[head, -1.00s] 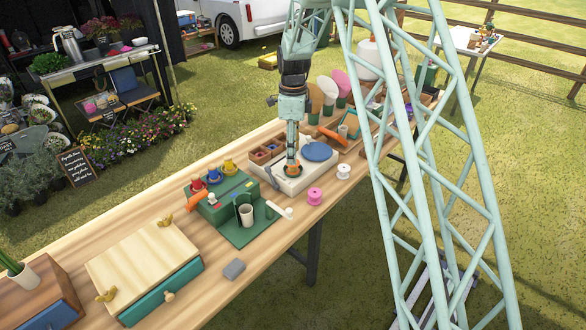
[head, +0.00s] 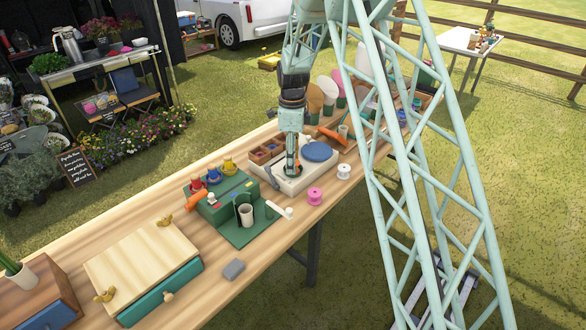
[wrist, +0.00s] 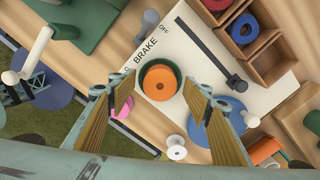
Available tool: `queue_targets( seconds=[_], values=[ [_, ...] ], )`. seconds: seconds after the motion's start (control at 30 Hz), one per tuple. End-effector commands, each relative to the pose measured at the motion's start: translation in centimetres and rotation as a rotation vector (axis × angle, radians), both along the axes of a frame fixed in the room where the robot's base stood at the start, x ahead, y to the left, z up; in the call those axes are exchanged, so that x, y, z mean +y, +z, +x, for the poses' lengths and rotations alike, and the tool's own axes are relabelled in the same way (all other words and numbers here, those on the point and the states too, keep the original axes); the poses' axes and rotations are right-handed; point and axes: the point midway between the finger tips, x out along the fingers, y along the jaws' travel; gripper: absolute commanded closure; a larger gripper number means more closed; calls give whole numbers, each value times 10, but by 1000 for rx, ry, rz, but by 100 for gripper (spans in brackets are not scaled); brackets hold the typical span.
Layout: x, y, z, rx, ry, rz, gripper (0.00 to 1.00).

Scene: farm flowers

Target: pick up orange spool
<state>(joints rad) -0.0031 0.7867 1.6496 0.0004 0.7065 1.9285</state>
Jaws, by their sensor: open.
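The orange spool (wrist: 160,80) sits in a dark green ring on the white board marked BRAKE. It has a dark hole in its middle and is seen from above in the wrist view. My gripper (wrist: 160,97) is open, with one finger on each side of the spool. The spool shows between the fingers, slightly toward the top of the picture, with clear gaps on both sides. In the head view my gripper (head: 292,172) is low over the white board and mostly hides the spool.
A pink spool (head: 314,196) and a white spool (head: 343,172) stand near the table's front edge, beside the board. A blue disc (head: 317,152) and a wooden compartment box (head: 266,152) are close to my gripper. A green stand (head: 240,234) is to the left.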

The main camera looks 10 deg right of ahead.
Motion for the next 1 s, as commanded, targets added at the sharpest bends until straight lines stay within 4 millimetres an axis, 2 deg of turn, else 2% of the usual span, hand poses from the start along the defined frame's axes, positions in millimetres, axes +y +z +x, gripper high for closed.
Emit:
queue_targets(
  seconds=[0.2,0.73,1.0],
  values=[
    [0,-10,0,-1,0,1,54],
    [0,-10,1,-1,0,1,54],
    [0,-10,0,-1,0,1,79]
  ],
)
